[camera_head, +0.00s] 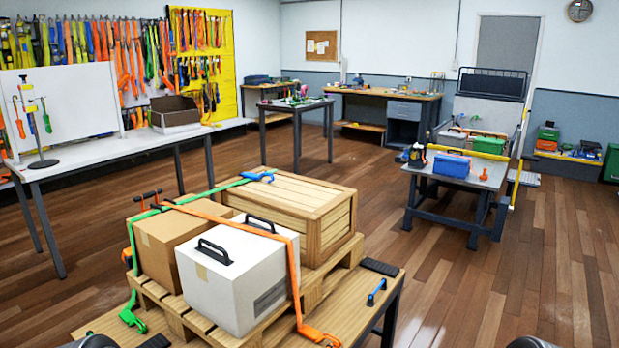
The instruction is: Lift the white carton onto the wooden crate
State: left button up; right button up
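The white carton (232,283) stands upright on a wooden pallet (187,317) at the front. It has two black handles on top, and an orange strap (292,262) runs over it. The wooden crate (297,207) stands behind it to the right, on the same pallet, with a bare slatted lid apart from a blue buckle and green strap end at its back left. A brown cardboard box (172,243) is left of the white carton. Neither gripper shows; only dark rounded parts, perhaps of my arms, show at the bottom edge.
The pallet rests on a low wooden table (372,289) carrying a blue tool and black pads. A green strap (131,258) crosses the brown box. A white bench (110,152) is at the left, a tool-laden table (457,181) at the right. The floor between is clear.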

aim_at(308, 195)
jog(key=i+l+u, duration=0.1)
jog(key=l+u, duration=0.15)
jog(key=u, duration=0.25)
jog(key=i+l+u, duration=0.1)
jog(key=l+u, duration=0.2)
jog(key=u, duration=0.15)
jog(key=l+u, duration=0.25)
jog(key=u, duration=0.25)
jog(key=l+u, duration=0.1)
jog(key=l, duration=0.5)
jog(key=k+l+u, duration=0.1)
jog(key=l, duration=0.5)
jog(key=k+l+u, duration=0.1)
jog(key=l, duration=0.5)
jog(key=k+l+u, duration=0.1)
jog(key=l, duration=0.5)
